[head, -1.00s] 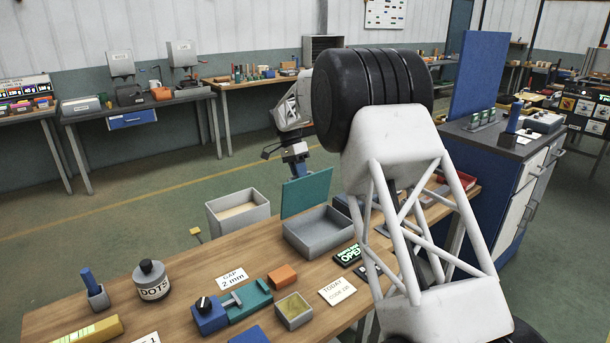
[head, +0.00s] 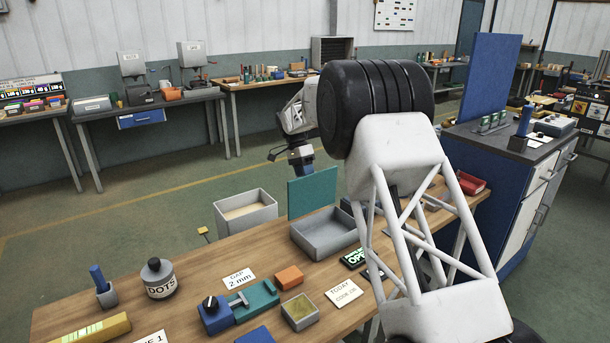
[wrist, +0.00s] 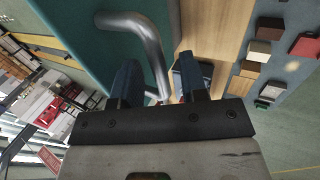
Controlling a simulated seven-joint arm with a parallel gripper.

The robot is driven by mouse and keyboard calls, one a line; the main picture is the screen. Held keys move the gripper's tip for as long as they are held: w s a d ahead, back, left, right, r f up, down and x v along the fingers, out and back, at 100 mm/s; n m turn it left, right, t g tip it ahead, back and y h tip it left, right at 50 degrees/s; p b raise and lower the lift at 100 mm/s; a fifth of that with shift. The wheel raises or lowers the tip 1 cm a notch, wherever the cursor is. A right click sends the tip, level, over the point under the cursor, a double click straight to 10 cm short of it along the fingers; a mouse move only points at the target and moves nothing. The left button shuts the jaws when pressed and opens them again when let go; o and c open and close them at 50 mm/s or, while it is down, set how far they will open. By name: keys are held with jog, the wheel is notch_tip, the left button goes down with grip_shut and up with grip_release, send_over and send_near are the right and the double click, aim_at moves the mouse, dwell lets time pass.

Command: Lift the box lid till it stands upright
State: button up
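The grey box (head: 330,238) sits open on the wooden bench. Its teal lid (head: 312,193) stands about upright along the box's far edge. My gripper (head: 302,168) is behind the lid, at its top edge, and its fingertips are hidden there in the head view. In the wrist view, the lid (wrist: 85,40) fills the upper left and carries a bent metal handle (wrist: 140,25). My gripper (wrist: 158,80) has its two blue fingers apart, with one end of the handle running down between them. I cannot tell whether either finger touches it.
A grey open bin (head: 247,212) stands left of the box. On the bench's near part are a teal and blue fixture (head: 240,305), an orange block (head: 289,277), a small tray (head: 300,312) and a DOTS bottle (head: 158,280). A blue cabinet (head: 490,200) stands at right.

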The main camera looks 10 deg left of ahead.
jog(key=shift+r, duration=0.15)
jog(key=v, duration=0.7)
jog(key=shift+w+r, duration=0.2)
jog(key=shift+a, duration=0.15)
jog(key=shift+r, duration=0.15)
jog(key=c, duration=0.4)
jog(key=shift+s+r, duration=0.2)
jog(key=shift+r, duration=0.1)
jog(key=shift+c, duration=1)
jog(key=shift+t+y, duration=0.3)
jog(key=shift+s+d+r, duration=0.25)
jog(key=shift+s+r, duration=0.35)
jog(key=shift+r, duration=0.25)
jog(key=shift+s+d+r, duration=0.25)
jog(key=shift+s+r, duration=0.35)
jog(key=shift+r, duration=0.25)
grip_shut()
